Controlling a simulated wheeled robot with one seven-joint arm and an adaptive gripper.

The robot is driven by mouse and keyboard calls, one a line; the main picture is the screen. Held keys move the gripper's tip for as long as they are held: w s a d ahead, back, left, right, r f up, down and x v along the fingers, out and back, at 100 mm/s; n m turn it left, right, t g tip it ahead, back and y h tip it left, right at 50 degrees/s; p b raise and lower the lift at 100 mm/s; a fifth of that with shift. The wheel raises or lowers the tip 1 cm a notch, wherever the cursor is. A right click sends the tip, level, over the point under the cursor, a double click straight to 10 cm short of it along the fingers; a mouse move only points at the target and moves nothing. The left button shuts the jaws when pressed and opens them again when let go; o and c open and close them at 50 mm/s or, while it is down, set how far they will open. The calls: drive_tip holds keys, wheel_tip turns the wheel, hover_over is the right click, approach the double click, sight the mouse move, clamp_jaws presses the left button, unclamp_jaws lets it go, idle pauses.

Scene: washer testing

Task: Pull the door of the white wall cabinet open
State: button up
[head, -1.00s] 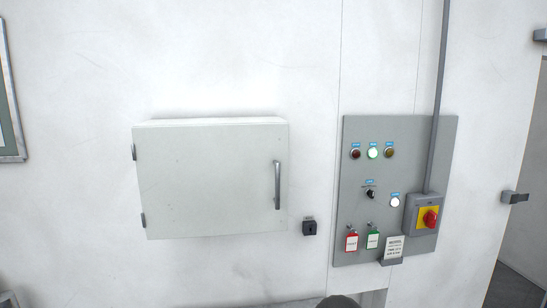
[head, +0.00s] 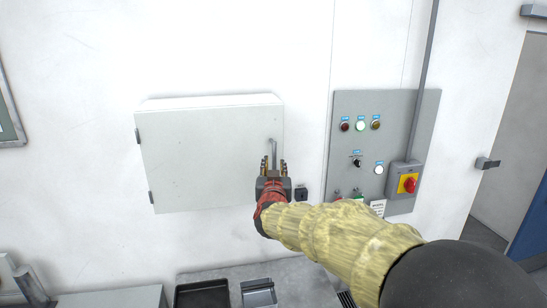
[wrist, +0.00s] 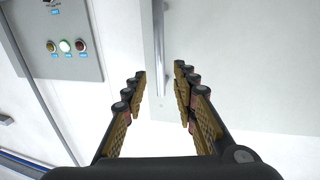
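The white wall cabinet (head: 205,155) hangs on the wall with its door shut and its hinges on the left. Its upright metal handle (head: 273,148) is near the door's right edge, the lower part hidden behind my gripper. My gripper (head: 273,162) is open and in front of the handle. In the wrist view the two fingers (wrist: 161,78) stand apart, one on each side of the handle bar (wrist: 158,40), with nothing visibly clamped. I cannot tell whether the bar is fully between the fingertips in depth.
A grey control panel (head: 385,110) with lamps and a red-yellow switch (head: 408,184) is right of the cabinet. Dark and grey trays (head: 202,293) lie below.

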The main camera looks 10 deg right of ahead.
sight(274, 157)
drive_tip(key=shift+p+x, duration=0.65)
drive_tip(key=shift+x, duration=2.95)
drive_tip(key=shift+s, duration=0.1)
clamp_jaws()
